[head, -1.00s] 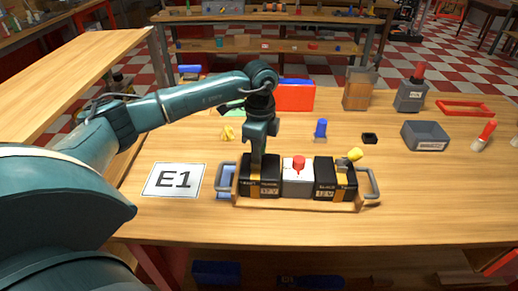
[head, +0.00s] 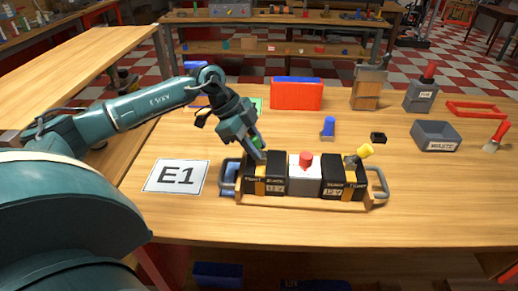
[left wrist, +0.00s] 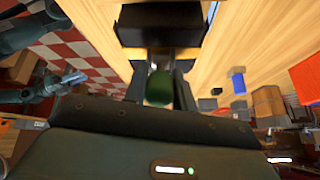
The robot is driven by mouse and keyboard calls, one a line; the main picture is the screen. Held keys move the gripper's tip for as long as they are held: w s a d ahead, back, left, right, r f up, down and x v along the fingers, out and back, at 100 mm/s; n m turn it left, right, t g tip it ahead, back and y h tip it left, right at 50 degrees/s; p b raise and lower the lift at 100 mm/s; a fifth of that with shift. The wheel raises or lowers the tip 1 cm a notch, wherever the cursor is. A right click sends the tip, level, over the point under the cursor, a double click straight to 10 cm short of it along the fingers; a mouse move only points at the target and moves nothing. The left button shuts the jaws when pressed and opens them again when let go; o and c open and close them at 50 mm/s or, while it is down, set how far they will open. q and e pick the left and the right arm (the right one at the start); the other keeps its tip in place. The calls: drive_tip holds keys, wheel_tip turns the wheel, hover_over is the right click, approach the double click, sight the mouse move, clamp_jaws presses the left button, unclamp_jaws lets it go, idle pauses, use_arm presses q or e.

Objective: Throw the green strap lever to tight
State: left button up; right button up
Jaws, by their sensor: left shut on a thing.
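The left black battery block (head: 265,175) stands in a wooden tray, with an orange strap and a TIGHT label on its left and SLACK on its right. The green strap lever (head: 257,143) is on top, mostly hidden by my left gripper (head: 260,151). My gripper is shut on it and slants from upper left down to the block; the lever seems to lean left, toward TIGHT. In the left wrist view, the green knob (left wrist: 158,88) is between my fingers. A teal arm with a metallic end (left wrist: 68,80), seemingly my right gripper, shows there; its jaws are unclear.
The tray (head: 310,199) has grey end handles. It also holds a white block with a red knob (head: 306,160) and a right black block with a yellow lever (head: 365,151). The E1 card (head: 177,176) lies left.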

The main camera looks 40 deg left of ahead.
use_arm(q)
drive_tip(key=shift+s+a+f+t+h+b, duration=0.1)
drive_tip(key=shift+a+f+t+h+b, duration=0.1)
drive_tip(key=shift+t+h+b, duration=0.25)
drive_tip(key=shift+s+a+f+t+h+b, duration=0.1)
drive_tip(key=shift+a+t+h+b, duration=0.1)
drive_tip(key=shift+h, duration=0.45)
drive_tip(key=o, duration=1)
drive_tip(key=v, duration=1.3)
drive_tip(key=shift+a, duration=0.25)
